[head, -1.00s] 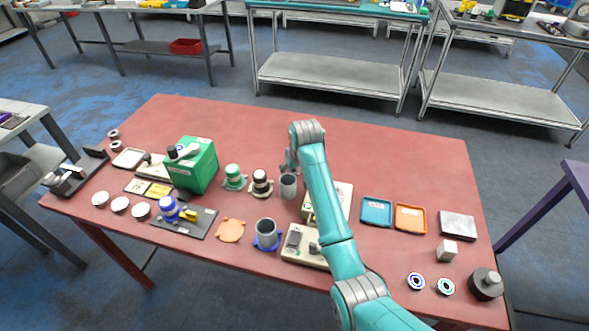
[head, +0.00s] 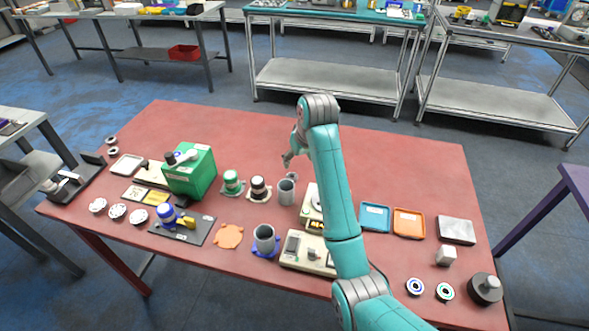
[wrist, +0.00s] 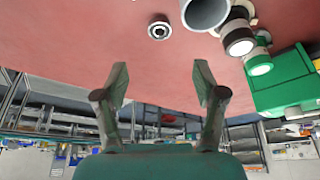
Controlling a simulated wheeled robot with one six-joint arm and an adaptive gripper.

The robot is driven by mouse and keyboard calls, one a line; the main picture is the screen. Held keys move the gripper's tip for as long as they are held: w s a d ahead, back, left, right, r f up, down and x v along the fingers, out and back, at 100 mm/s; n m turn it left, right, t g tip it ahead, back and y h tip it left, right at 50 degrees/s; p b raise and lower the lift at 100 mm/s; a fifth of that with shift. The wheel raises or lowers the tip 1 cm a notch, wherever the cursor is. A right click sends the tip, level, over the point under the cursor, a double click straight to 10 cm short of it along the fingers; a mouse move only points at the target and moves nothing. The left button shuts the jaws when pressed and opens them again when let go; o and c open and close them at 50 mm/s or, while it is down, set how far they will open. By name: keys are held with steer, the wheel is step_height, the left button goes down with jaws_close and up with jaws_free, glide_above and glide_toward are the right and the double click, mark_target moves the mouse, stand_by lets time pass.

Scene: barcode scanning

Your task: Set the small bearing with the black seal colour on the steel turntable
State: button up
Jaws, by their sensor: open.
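In the head view a small round thing (head: 292,176), likely the same bearing, shows just behind the grey cup. My gripper (wrist: 160,85) is open with nothing between its fingers. In the head view my gripper (head: 289,158) hangs above the table, apart from the bearing. A dark round base with a grey top (head: 486,288) stands at the front right corner; I cannot tell whether it is the steel turntable.
Blue (head: 375,218) and orange (head: 408,223) trays lie right of my arm. A green box (head: 190,172) stands at left. The table's back right is clear.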

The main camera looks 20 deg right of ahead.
mark_target(291, 176)
steer(key=w+f+n, duration=0.1)
steer(key=f, duration=0.2)
steer(key=w+f+n, duration=0.1)
steer(key=w+f, duration=0.1)
steer(key=f, duration=0.2)
steer(key=w+f+n+y, duration=0.1)
steer(key=f, duration=0.3)
steer(key=shift+w+a, duration=0.1)
steer(key=shift+w, duration=0.2)
jaws_close()
